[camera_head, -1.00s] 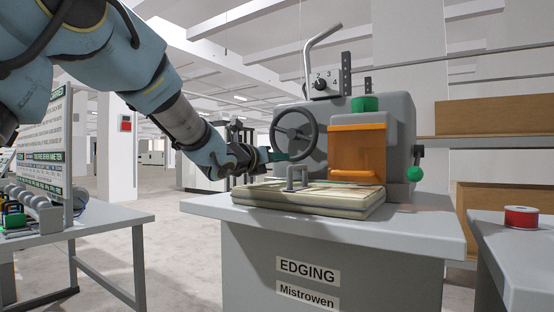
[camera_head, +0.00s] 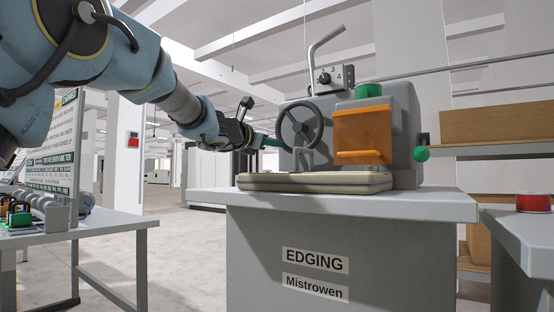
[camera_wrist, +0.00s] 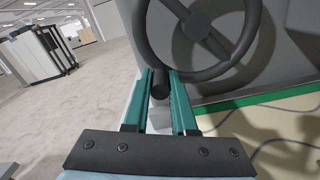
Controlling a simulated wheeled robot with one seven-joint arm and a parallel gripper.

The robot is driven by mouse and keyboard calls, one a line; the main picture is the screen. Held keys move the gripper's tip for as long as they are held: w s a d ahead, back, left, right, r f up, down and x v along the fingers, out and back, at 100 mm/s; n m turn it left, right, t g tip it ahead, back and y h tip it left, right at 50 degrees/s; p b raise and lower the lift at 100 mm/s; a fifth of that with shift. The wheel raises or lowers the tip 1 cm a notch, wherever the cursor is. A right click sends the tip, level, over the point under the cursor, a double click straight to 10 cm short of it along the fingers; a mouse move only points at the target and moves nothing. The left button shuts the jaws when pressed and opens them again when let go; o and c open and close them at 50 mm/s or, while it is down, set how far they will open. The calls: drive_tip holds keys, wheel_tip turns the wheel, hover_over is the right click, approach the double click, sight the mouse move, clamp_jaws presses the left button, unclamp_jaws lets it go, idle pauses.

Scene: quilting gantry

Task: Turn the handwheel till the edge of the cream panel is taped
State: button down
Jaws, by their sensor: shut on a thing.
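The dark handwheel (camera_head: 300,125) is on the left of the front of the grey edging machine (camera_head: 403,130). My gripper (camera_head: 268,141) is at the wheel's left side. In the wrist view its teal fingers (camera_wrist: 170,88) are shut on the wheel's dark handle (camera_wrist: 160,82), and the wheel's rim (camera_wrist: 205,72) shows just above. The cream panel (camera_head: 315,182) lies as a flat, thick stack on the table before the machine. In the wrist view the cream panel (camera_wrist: 275,128) has a green strip (camera_wrist: 255,101) along its machine-side edge. How far that strip runs is hidden.
An orange guard (camera_head: 362,132) and a dial (camera_head: 335,76) are on the machine. A green-knobbed lever (camera_head: 421,154) sticks out at its right. A side table (camera_head: 110,222) stands left, another (camera_head: 525,235) with a red spool (camera_head: 533,202) right. Open floor lies between the left tables.

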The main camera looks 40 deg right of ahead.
sight(276, 128)
drive_tip(key=r+m+b, duration=0.1)
drive_tip(key=m, duration=0.1)
drive_tip(key=w+r+m+b, duration=0.1)
drive_tip(key=m, duration=0.1)
drive_tip(key=shift+w+a+r, duration=0.15)
drive_tip(key=shift+a+r, duration=0.05)
drive_tip(key=shift+w+r+m+b, duration=0.1)
drive_tip(key=shift+r+m+b, duration=0.45)
drive_tip(key=shift+m, duration=0.4)
drive_tip(key=shift+r+m+b, duration=0.35)
drive_tip(key=shift+r+m, duration=0.25)
drive_tip(key=shift+m, duration=0.35)
drive_tip(key=shift+r, duration=0.1)
drive_tip(key=c, duration=0.7)
unclamp_jaws()
drive_tip(key=shift+c, duration=0.2)
drive_tip(key=shift+a, duration=0.1)
drive_tip(key=b+v, duration=0.1)
drive_tip(key=v, duration=0.9)
drive_tip(key=shift+a+b, duration=0.3)
drive_tip(key=shift+b, duration=0.1)
